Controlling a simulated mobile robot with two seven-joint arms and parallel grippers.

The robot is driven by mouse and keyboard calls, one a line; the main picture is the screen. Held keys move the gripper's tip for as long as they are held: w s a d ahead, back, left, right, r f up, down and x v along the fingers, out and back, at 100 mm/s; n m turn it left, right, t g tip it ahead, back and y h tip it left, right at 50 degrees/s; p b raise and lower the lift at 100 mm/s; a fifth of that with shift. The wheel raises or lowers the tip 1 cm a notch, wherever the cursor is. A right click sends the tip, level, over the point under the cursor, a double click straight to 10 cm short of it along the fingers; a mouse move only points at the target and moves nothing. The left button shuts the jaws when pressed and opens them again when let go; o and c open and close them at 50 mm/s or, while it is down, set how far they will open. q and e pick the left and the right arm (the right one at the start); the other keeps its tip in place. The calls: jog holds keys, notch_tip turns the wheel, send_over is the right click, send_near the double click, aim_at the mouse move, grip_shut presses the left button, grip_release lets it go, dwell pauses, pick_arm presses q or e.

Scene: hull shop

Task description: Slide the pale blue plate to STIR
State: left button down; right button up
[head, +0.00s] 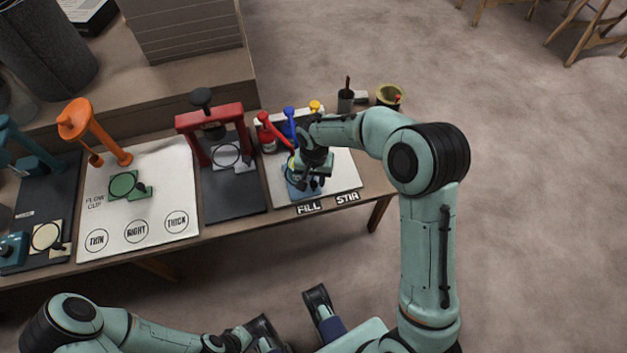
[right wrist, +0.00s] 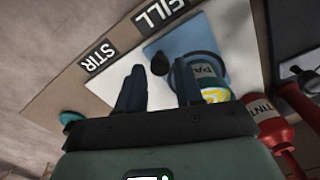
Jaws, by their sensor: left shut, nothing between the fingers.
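The pale blue plate (head: 291,190) lies on the white board beside the FILL label (head: 309,208), partly hidden by my right gripper (head: 315,184). It also shows in the right wrist view (right wrist: 186,35). A can with a yellow patch (right wrist: 213,85) stands on it. A dark round knob (right wrist: 159,65) is at the plate's near corner. My right gripper is open, with the knob between its fingertips in the wrist view; I cannot tell if they touch it. The STIR label (head: 347,198) is right of FILL. My left gripper (head: 261,328) is shut, low in the head view, away from the bench.
A red press (head: 194,147) on a dark mat stands left of the board. Red, blue and yellow-topped dispensers (head: 290,115) line the board's back. A dark cup (head: 345,101) and an olive pot (head: 390,95) stand at the back right. The board near STIR looks clear.

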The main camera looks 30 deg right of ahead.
jog(key=shift+f, duration=0.7)
grip_shut()
jog(key=s+d, duration=0.1)
jog(key=d, duration=0.3)
jog(key=s+d, duration=0.1)
jog(key=d, duration=0.3)
jog(key=d+p, duration=0.1)
jog(key=d, duration=0.3)
jog(key=shift+s+d+r, duration=0.1)
jog(key=shift+s+d, duration=0.05)
jog(key=shift+s, duration=0.25)
grip_release()
